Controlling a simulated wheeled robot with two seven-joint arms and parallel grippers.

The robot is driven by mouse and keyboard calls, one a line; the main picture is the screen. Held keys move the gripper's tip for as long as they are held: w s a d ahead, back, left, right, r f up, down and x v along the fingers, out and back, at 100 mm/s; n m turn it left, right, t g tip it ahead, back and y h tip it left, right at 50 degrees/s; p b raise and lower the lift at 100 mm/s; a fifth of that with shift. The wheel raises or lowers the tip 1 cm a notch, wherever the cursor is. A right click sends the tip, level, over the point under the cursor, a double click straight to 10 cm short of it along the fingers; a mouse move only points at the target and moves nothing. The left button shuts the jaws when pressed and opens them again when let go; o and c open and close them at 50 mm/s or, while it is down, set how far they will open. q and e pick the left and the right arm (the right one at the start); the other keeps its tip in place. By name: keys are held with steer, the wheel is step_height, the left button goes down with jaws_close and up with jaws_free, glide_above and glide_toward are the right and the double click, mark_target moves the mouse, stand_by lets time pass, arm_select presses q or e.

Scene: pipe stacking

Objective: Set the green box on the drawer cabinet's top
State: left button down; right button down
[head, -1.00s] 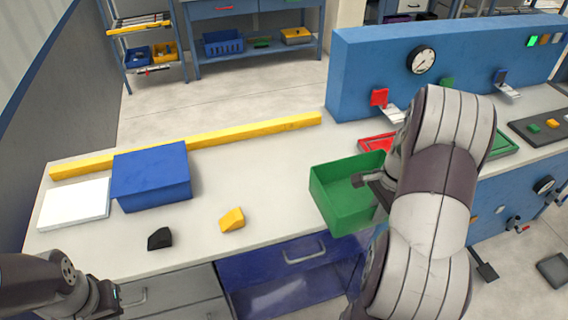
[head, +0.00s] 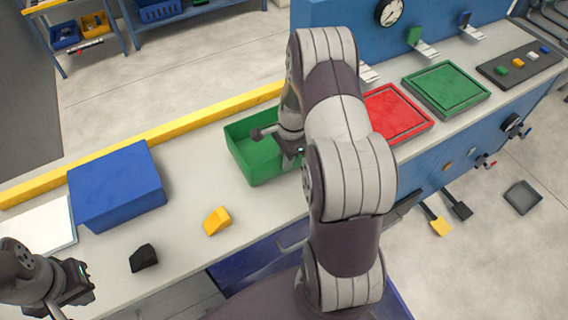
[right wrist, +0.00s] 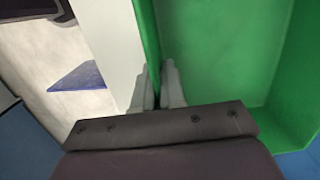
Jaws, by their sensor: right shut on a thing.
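The green box (head: 252,163) is an open-topped bin, upright over the pale counter (head: 185,180), near its back edge. I cannot tell whether its base touches the counter. My right gripper (head: 296,150) is shut on the box's near right wall. In the right wrist view the fingers (right wrist: 157,88) pinch the green wall (right wrist: 152,45), with the box's inside to the right. A blue drawer front (head: 245,262) shows below the counter, partly hidden by my right arm. My left gripper (head: 84,282) is over the counter's front left; its finger opening is unclear.
A blue box (head: 117,185), a yellow block (head: 216,221) and a black block (head: 143,258) lie left of the green box. A yellow bar (head: 185,126) runs along the back edge. Red (head: 398,115) and green (head: 446,88) trays lie right. Some counter between the blue and green boxes is bare.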

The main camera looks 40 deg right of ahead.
steer(key=f, duration=0.3)
steer(key=shift+s+f, duration=0.25)
steer(key=shift+f, duration=0.05)
steer(key=shift+w+f, duration=0.15)
steer(key=shift+f, duration=0.05)
steer(key=shift+f, duration=0.15)
steer(key=c, duration=1.2)
jaws_free()
step_height(320, 180, up, 12)
steer(key=s+a+r+n, duration=0.1)
steer(key=s+a+n, duration=0.2)
steer(key=a+n, duration=0.2)
steer(key=s+a+r+n+h, duration=0.1)
steer(key=s+a+n, duration=0.3)
steer(key=n, duration=0.4)
steer(key=s+a+r+n+t, duration=0.1)
steer(key=s+a+r+n, duration=0.2)
steer(key=a+n, duration=0.3)
steer(key=shift+s+a+b, duration=0.35)
steer(key=shift+s+a, duration=0.1)
steer(key=shift+s, duration=0.05)
